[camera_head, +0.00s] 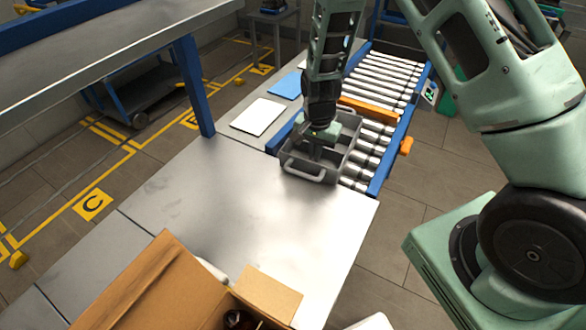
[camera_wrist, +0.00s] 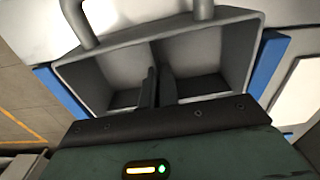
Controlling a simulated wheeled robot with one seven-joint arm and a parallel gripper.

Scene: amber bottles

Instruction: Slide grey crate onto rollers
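The grey crate (camera_head: 332,172) is at the near end of the roller conveyor (camera_head: 372,150), between its blue side rails. Rollers show along its right side; its front wall is by the metal table's edge, and its underside is hidden. My gripper (camera_head: 318,138) points down into the crate, around its middle. In the wrist view the crate (camera_wrist: 215,28) shows two empty compartments with a divider between them. My dark fingers (camera_wrist: 152,90) are close together at that divider. I cannot tell whether they grip it.
An orange bar (camera_head: 368,109) crosses the rollers just behind the crate. A white sheet (camera_head: 258,117) and a blue one (camera_head: 287,85) lie left of the conveyor. The metal table (camera_head: 235,200) is clear in the middle. An open cardboard box (camera_head: 160,285) with a bottle stands at the front.

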